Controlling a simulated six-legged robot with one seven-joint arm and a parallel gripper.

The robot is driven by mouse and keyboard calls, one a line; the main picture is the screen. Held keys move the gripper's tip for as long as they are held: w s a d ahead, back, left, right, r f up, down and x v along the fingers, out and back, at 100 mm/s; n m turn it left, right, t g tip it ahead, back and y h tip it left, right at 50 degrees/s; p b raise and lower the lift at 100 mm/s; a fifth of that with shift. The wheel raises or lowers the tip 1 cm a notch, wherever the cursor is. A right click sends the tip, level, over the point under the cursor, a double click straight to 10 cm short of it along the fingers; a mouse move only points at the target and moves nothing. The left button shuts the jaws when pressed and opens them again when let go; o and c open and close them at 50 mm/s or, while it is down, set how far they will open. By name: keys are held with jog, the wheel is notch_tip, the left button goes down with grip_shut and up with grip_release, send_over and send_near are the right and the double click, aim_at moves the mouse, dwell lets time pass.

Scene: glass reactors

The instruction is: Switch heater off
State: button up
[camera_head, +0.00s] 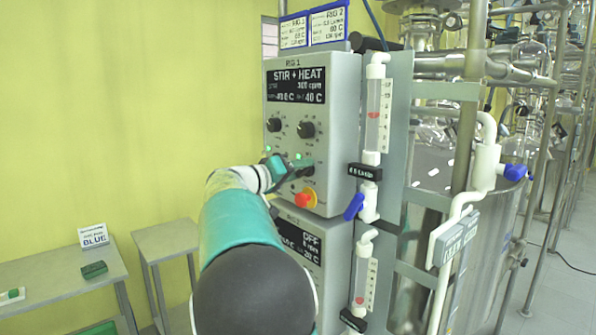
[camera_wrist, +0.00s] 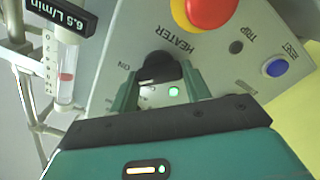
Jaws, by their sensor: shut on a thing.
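The RIG 1 control box (camera_head: 340,130) stands at the centre of the head view, its display reading STIR + HEAT. The black heater knob (camera_wrist: 160,66), beside the HEATER label, sits between the green fingers of my gripper (camera_wrist: 160,84) in the wrist view. My gripper is shut on the knob. A green lamp (camera_wrist: 174,91) next to the knob is lit. In the head view my gripper (camera_head: 296,165) reaches the lower right of the panel and partly hides the knob. The wrist view is turned, and the knob's exact pointing is hard to read.
A red stop button (camera_head: 304,199) on a yellow base sits just below the heater knob. Flowmeter tubes (camera_head: 374,115) and a blue valve handle (camera_head: 354,207) stand close to the right. Grey tables (camera_head: 60,275) are at left.

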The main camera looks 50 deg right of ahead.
jog(key=n, duration=0.4)
jog(key=shift+w+f+n, duration=0.1)
jog(key=shift+n, duration=0.2)
jog(key=n, duration=0.4)
jog(key=shift+n, duration=0.3)
jog(key=shift+c, duration=0.2)
jog(key=o, duration=1)
jog(key=v, duration=1.3)
jog(key=shift+a, duration=0.4)
